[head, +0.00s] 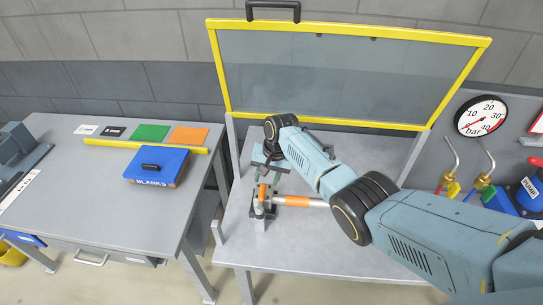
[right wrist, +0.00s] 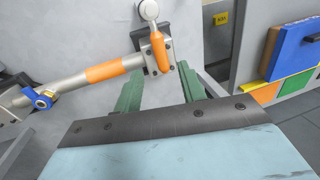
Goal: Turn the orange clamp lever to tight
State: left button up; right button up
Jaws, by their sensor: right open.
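A small orange clamp lever (head: 262,193) stands on a dark clamp block at the left end of a metal bar on the right-hand table. In the right wrist view the lever (right wrist: 160,52) shows just beyond the fingertips, between their lines, on a dark bracket. The bar has an orange sleeve (head: 292,201), which also shows in the right wrist view (right wrist: 105,71). My right gripper (head: 267,180) is open and empty above and behind the lever; its green fingers (right wrist: 160,77) appear apart from it. My left gripper is out of view.
A yellow-framed clear screen (head: 340,80) stands behind this table. A pressure gauge (head: 481,115) and valves are at right. A blue box marked BLANKS (head: 157,166) and coloured cards lie on the left table (head: 90,200). The table's front is mostly clear.

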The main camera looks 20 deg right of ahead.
notch_tip(320, 180, up, 7)
jog(key=d, duration=0.1)
jog(key=shift+s+d+p, duration=0.15)
jog(key=shift+s+p, duration=0.15)
jog(key=shift+p, duration=0.1)
